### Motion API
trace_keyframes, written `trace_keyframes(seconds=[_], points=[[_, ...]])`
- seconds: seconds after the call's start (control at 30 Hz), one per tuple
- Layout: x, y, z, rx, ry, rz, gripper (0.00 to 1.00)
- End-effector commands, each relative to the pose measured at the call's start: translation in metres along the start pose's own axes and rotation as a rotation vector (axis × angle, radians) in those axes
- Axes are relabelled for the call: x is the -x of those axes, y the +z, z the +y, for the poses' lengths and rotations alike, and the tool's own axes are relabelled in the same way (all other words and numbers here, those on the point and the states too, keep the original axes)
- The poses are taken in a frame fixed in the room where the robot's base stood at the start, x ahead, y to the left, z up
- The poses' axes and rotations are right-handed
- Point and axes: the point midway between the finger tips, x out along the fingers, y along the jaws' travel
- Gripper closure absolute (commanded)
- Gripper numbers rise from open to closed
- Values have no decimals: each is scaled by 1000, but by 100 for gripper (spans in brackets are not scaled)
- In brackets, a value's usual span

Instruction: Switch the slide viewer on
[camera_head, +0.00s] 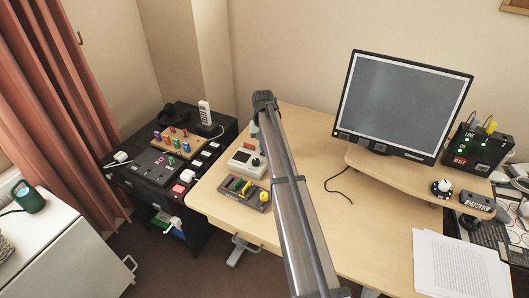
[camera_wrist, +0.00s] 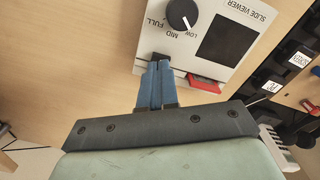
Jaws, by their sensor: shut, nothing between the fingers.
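The slide viewer (camera_wrist: 228,12) is a pale box with a dark screen (camera_wrist: 227,40) and a black knob (camera_wrist: 181,13) marked LOW, MID and FULL. The knob's white line points toward LOW. A red part (camera_wrist: 205,84) sticks out at the viewer's edge. A small black part lies at my fingertips, partly hidden by them. In the head view the slide viewer (camera_head: 245,163) stands on the desk's left side. My gripper (camera_wrist: 158,64) is shut and empty, its blue fingertips at the viewer's edge, left of the red part. I cannot tell whether they touch it.
A grey tray (camera_head: 262,206) with coloured items lies in front of the viewer. A black cabinet (camera_head: 150,195) with switches and a phone (camera_head: 204,112) stands to the left. A monitor (camera_head: 403,105) stands at the right. The desk between viewer and monitor is mostly clear, apart from a black cable.

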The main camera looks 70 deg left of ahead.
Motion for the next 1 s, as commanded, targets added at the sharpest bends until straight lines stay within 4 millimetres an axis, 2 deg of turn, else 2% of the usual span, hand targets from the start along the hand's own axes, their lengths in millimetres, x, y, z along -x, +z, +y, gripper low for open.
trace_keyframes(seconds=[1.0], points=[[-12, 0, 0, 0, 0, 0, 100]])
